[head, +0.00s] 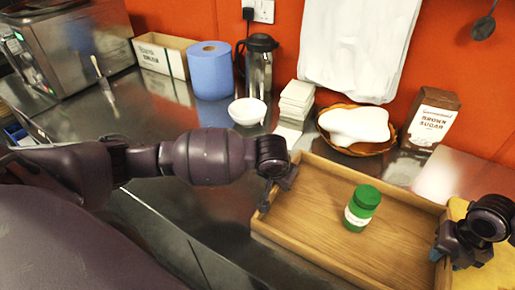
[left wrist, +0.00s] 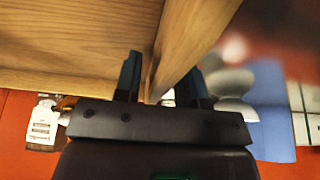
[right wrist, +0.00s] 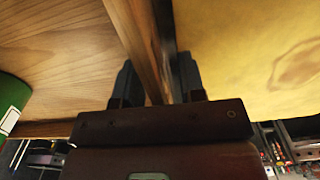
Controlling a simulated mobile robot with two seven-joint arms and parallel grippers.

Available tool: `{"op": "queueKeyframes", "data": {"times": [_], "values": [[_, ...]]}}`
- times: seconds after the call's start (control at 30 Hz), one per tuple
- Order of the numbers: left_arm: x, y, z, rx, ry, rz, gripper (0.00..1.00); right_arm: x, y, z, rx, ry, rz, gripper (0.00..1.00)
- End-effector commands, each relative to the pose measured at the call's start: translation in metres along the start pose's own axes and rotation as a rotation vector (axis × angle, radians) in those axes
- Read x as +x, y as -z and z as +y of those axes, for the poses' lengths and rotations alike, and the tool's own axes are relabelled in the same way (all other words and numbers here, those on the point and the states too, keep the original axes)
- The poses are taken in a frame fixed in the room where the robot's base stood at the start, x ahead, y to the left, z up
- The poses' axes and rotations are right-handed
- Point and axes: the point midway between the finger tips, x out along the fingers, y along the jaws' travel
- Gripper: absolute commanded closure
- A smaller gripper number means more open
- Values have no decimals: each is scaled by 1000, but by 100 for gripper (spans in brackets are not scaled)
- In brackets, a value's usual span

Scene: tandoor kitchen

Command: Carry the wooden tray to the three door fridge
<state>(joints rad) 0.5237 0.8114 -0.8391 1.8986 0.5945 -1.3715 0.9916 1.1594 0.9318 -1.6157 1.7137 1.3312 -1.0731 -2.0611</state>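The wooden tray (head: 306,245) is a shallow rectangular box at the lower right of the head view, with a green-lidded jar (head: 362,208) standing upright in it. My left gripper (head: 272,193) is at the tray's left wall. In the left wrist view its fingers (left wrist: 160,80) stand on both sides of that wall, closed on it. My right gripper (head: 440,245) is at the tray's right wall. In the right wrist view its fingers (right wrist: 157,85) straddle that wall and look closed on it. Whether the tray touches the counter is hidden. The fridge is not in view.
Behind the tray on the metal counter (head: 160,120) are a basket (head: 385,146), a brown sugar bag (head: 432,118), stacked napkins (head: 296,98), a white bowl (head: 247,111), a flask (head: 259,65) and a blue roll (head: 210,70). Something yellow (right wrist: 255,60) lies beside the tray's right wall.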

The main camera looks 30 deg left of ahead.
Motion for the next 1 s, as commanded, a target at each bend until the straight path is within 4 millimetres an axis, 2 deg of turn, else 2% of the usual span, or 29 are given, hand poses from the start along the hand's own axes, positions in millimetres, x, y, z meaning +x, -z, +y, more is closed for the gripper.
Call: {"op": "queueKeyframes", "data": {"times": [0.17,0.27,0.7,0.83,1.0], "values": [[-3,0,1,1,-3,1,63,0,0,1,-2,-2,0,63],[-12,0,1,1,-3,2,63,0,0,1,-2,-3,0,63],[-92,0,0,2,-2,2,63,0,0,2,-2,-3,0,63],[-108,0,0,0,-1,2,63,0,0,2,-3,-3,0,63],[-119,0,0,1,0,1,63,-1,0,2,-2,-3,0,63]]}}
